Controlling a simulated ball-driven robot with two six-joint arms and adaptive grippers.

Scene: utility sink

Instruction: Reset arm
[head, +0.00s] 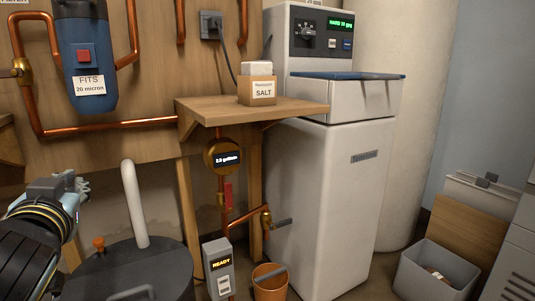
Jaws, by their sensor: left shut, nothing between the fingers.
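My left arm comes in at the lower left edge, with dark rings and yellow bands near its wrist. My left gripper (76,184) is small in the picture and points up and away, left of the white pipe. Its fingers look closed, and I see nothing held in them. It appears apart from the wooden wall panel behind it. My right arm and right gripper do not show.
A dark round tank (170,265) with a white pipe (134,203) stands near my left gripper. A wooden shelf (205,111) holds a salt box (262,90). A white softener cabinet (335,200) stands right of it. An orange bucket (269,286) and grey bin (410,270) stand low.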

